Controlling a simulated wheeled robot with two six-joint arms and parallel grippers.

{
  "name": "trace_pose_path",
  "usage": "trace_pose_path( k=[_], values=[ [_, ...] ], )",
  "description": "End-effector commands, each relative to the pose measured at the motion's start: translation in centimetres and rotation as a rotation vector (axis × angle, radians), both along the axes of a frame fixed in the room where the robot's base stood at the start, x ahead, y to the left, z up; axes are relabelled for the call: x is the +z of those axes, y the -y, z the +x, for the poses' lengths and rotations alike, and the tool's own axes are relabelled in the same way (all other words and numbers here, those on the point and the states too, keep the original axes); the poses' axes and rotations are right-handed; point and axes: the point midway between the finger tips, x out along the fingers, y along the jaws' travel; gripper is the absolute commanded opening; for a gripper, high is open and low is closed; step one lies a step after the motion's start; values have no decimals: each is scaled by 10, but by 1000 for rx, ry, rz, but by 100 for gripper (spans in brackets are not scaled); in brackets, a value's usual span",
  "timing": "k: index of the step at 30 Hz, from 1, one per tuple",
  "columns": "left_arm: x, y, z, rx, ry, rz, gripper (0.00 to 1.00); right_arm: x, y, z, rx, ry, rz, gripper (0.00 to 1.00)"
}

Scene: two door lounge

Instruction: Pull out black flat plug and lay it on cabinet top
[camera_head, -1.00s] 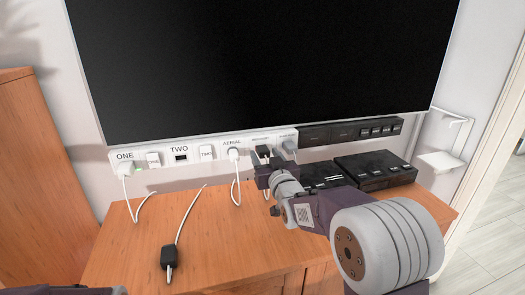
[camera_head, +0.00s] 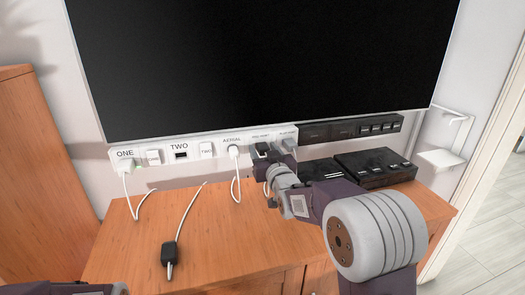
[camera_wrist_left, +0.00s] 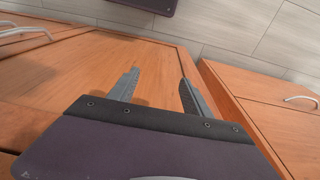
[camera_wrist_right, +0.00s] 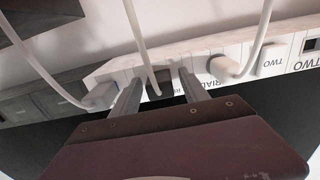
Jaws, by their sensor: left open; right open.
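The black flat plug (camera_head: 261,150) sits in the white socket strip (camera_head: 208,151) under the screen, between the round white aerial plug (camera_head: 233,152) and a grey plug (camera_head: 290,145). My right gripper (camera_head: 272,158) is at the strip right by the black plug and partly hides it. In the right wrist view the black plug (camera_wrist_right: 160,91) shows between the open fingers (camera_wrist_right: 158,92), with a white cable in front; contact cannot be told. My left gripper (camera_wrist_left: 158,90) is open and empty over the cabinet front. The wooden cabinet top (camera_head: 225,235) lies below the strip.
A black connector (camera_head: 169,254) on a white cable lies on the cabinet top at left. A white plug (camera_head: 125,166) sits in socket ONE. Black boxes (camera_head: 375,168) stand at the back right. The middle of the top is clear.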

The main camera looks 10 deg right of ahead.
Motion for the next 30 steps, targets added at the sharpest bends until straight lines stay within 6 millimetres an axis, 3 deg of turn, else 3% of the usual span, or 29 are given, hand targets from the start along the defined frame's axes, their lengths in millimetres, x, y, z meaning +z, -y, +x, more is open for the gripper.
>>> trace_pose_path(
  k=[25, 26, 30],
  values=[
    [-4, 0, 0, 0, 0, 0, 57, 0, 0, 0, 0, -1, 0, 53],
    [-4, 0, 0, 0, 0, 0, 57, 0, 0, 0, 0, -1, 0, 47],
    [-4, 0, 0, 0, 0, 0, 57, 0, 0, 0, 0, 0, 0, 8]
  ],
)
